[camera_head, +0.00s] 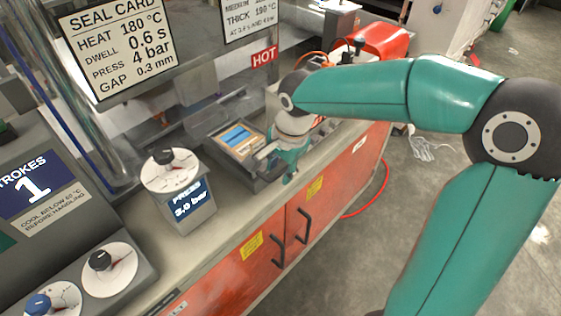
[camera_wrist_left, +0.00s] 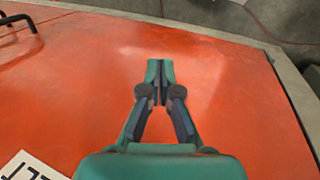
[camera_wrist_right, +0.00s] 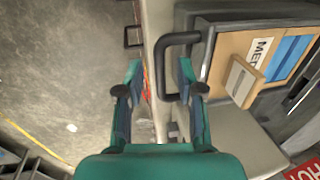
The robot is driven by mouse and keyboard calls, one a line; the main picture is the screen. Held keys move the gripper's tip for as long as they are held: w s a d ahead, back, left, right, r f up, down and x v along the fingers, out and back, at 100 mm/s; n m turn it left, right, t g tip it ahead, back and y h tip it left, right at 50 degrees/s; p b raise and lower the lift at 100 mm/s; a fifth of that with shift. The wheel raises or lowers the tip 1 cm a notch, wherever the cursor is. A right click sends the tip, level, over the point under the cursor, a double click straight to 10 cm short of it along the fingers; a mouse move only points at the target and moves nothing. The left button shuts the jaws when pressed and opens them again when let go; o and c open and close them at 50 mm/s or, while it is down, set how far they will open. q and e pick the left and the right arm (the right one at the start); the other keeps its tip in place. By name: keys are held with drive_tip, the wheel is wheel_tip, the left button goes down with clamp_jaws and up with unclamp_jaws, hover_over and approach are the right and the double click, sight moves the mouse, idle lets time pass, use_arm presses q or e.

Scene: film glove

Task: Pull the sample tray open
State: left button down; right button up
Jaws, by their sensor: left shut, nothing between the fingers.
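The sample tray (camera_head: 262,180) is a dark grey drawer on the bench, holding a tan card with a blue sheet. In the right wrist view the tray (camera_wrist_right: 207,32) lies to the right, with a dark U-shaped handle (camera_wrist_right: 161,62) on its front. My right gripper (camera_head: 289,166) is at the tray's front; in its wrist view the gripper (camera_wrist_right: 160,72) is open, with the handle's bar between the fingers. I cannot tell whether a finger touches the bar. My left gripper (camera_wrist_left: 160,72) is shut and empty, before an orange-red cabinet panel, and is outside the head view.
A pressure dial box (camera_head: 188,205) stands left of the tray. A red HOT sign (camera_head: 264,56) hangs behind it. Cabinet doors with black handles (camera_head: 303,225) are below the bench edge. A red object (camera_head: 380,40) lies at the bench's far end. Open floor (camera_head: 425,200) lies to the right.

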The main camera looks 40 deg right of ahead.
wheel_tip(320, 180, up, 12)
drive_tip(key=s, duration=0.2)
drive_tip(key=shift+f, duration=0.2)
drive_tip(key=shift+s+d, duration=0.1)
drive_tip(key=shift+s, duration=0.05)
idle(0.3)
